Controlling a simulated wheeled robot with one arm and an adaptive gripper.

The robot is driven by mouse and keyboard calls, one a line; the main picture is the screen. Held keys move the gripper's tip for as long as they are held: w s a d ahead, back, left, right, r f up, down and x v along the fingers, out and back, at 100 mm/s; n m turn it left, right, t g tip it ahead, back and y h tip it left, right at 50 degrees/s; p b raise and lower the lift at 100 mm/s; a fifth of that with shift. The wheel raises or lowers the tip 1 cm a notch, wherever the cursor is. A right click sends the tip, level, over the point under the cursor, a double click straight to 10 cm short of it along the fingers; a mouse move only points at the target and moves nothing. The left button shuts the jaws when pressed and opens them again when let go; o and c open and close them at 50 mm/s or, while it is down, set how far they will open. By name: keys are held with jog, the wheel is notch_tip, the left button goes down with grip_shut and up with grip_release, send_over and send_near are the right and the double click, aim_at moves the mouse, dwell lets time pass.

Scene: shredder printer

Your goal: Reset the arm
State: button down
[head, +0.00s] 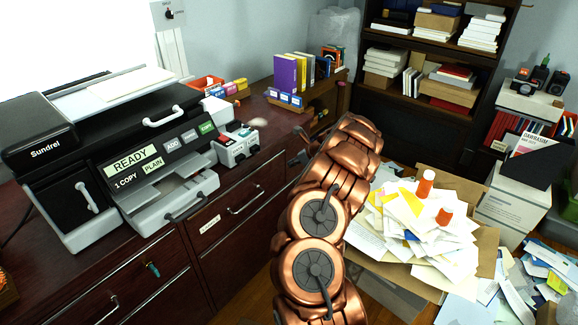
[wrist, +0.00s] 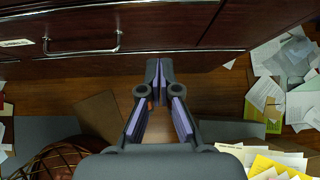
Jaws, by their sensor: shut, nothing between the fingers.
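My gripper (wrist: 159,72) shows in the wrist view with its two fingertips together and nothing between them. It points toward the dark wood cabinet front and hangs over the wooden floor (wrist: 180,128), apart from both as far as I can tell. In the head view my copper-coloured arm (head: 325,215) rises from the bottom middle and bends in front of the cabinet. Only a small dark part of the gripper end shows past the arm there; the fingertips are hidden.
A printer (head: 150,165) stands on the drawer cabinet (head: 235,205) at left. A cardboard box (head: 485,250) heaped with papers and two orange bottles stands close right of my arm. A dark bookshelf (head: 400,110) is behind. Loose papers (head: 515,290) cover the floor at right.

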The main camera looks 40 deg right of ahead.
jog(key=shift+v, duration=1.85)
jog(key=w+a+r+n+g+y, duration=0.1)
jog(key=a+r+n, duration=0.25)
jog(key=a, duration=0.35)
jog(key=w+a+r+n+y+p, duration=0.1)
jog(key=w+a+r+n+y, duration=0.2)
jog(key=a, duration=0.4)
jog(key=a+r+n+g, duration=0.1)
jog(key=a+r+n, duration=0.2)
jog(key=a+r, duration=0.35)
jog(key=s+a+r+n+g+y+p, duration=0.1)
jog(key=s+a+r+n, duration=0.25)
jog(key=a, duration=0.55)
jog(key=s+a+r+n+g, duration=0.2)
jog(key=s+a+n, duration=0.15)
jog(key=a, duration=0.65)
jog(key=s+a+r+n+g+h+p, duration=0.25)
jog(key=s+a+n, duration=0.75)
jog(key=s, duration=0.5)
jog(key=s+d+n+g+h, duration=0.1)
jog(key=s+n, duration=0.3)
jog(key=s, duration=0.6)
jog(key=s+d+n+g+h, duration=0.2)
jog(key=s+n, duration=0.2)
jog(key=s, duration=0.7)
jog(key=shift+h+p, duration=0.35)
jog(key=shift+p, duration=0.1)
